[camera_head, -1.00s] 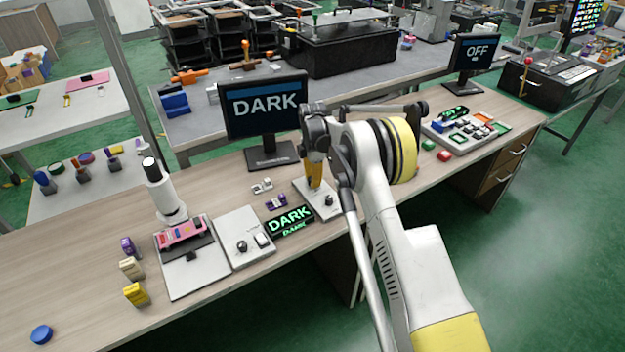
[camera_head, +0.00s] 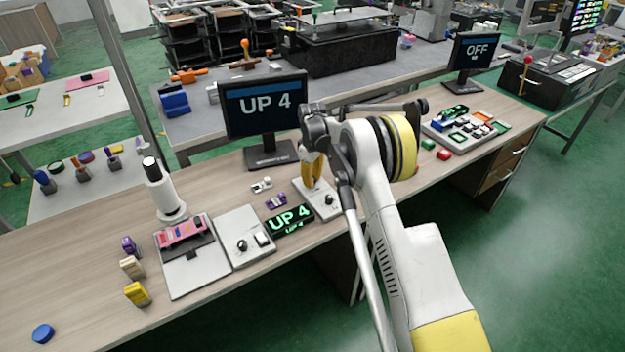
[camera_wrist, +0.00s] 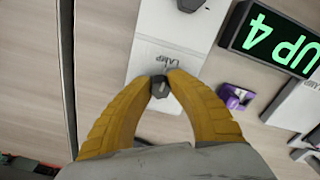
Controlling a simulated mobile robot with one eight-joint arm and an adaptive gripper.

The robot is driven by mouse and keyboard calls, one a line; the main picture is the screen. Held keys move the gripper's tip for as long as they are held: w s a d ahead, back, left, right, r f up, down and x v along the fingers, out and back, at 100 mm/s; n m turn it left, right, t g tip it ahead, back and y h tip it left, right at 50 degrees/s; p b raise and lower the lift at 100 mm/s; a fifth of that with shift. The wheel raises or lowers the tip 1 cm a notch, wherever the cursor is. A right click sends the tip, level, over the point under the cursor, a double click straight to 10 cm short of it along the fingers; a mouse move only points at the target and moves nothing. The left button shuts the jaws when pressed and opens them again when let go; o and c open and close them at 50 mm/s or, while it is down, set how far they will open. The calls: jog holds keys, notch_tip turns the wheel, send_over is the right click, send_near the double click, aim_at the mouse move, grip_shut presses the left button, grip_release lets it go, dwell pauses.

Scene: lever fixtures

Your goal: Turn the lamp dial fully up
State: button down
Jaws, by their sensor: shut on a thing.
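The lamp dial (camera_wrist: 159,87) is a small dark knob on a pale plate (camera_wrist: 178,28) marked LAMP. In the wrist view the two yellow fingers of my gripper (camera_wrist: 160,80) are closed around the dial from both sides. In the head view my gripper (camera_head: 313,172) points down at the back part of the same plate (camera_head: 325,212), and its fingers hide the dial. The small display (camera_head: 290,220) beside the plate reads UP 4 in green, and it also shows in the wrist view (camera_wrist: 270,38). The monitor (camera_head: 265,105) behind also reads UP 4.
A second dark knob (camera_head: 329,200) sits at the front of the lamp plate. A purple piece (camera_head: 276,201) and a white piece (camera_head: 262,185) lie to the left. Another plate with a knob and switch (camera_head: 245,238) stands farther left. A button panel (camera_head: 470,128) lies to the right.

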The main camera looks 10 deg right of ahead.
jog(key=m, duration=0.4)
jog(key=shift+m, duration=0.3)
jog(key=m, duration=0.4)
jog(key=shift+s+a+m, duration=0.1)
jog(key=shift+m, duration=0.2)
jog(key=m, duration=0.4)
jog(key=shift+m, duration=0.3)
jog(key=shift+a+m, duration=0.1)
jog(key=shift+m, duration=1.7)
jog(key=c, duration=1.3)
grip_release()
jog(key=shift+o, duration=0.2)
